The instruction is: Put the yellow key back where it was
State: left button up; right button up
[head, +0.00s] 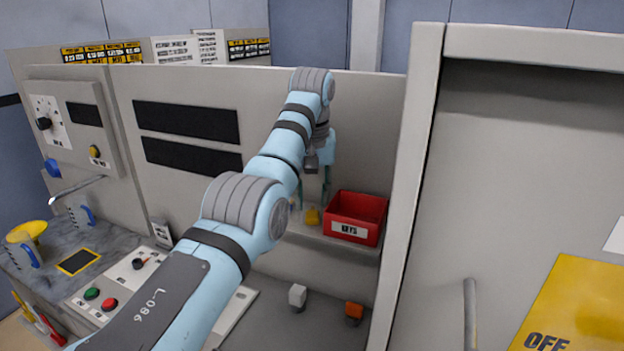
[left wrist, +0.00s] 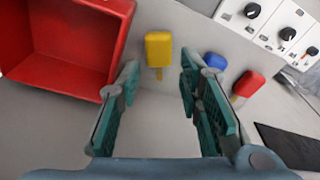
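The yellow key (head: 313,217) is on the narrow grey shelf beside the red bin (head: 355,232). In the left wrist view the yellow key (left wrist: 158,48) has a block-like head and a short stem, and lies just beyond and between my fingertips. My left gripper (head: 313,197) points down above the key, and its fingers (left wrist: 160,78) are open with nothing between them that I can see touching. The red bin (left wrist: 60,75) looks empty in the part shown. My right gripper is not in view.
A blue key (left wrist: 215,62) and a red key (left wrist: 249,84) are close to the right finger in the left wrist view. A white block (head: 297,297) and an orange block (head: 354,311) are below the shelf. A tall panel edge (head: 408,160) rises right of the bin.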

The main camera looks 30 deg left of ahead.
aim_at(311, 217)
pick_arm(q)
notch_tip(311, 217, up, 9)
jog(key=s+p, duration=0.1)
jog(key=p, duration=0.3)
jog(key=shift+s+d+f, duration=0.15)
jog(key=shift+s+d, duration=0.05)
jog(key=shift+d, duration=0.1)
jog(key=shift+w+f, duration=0.1)
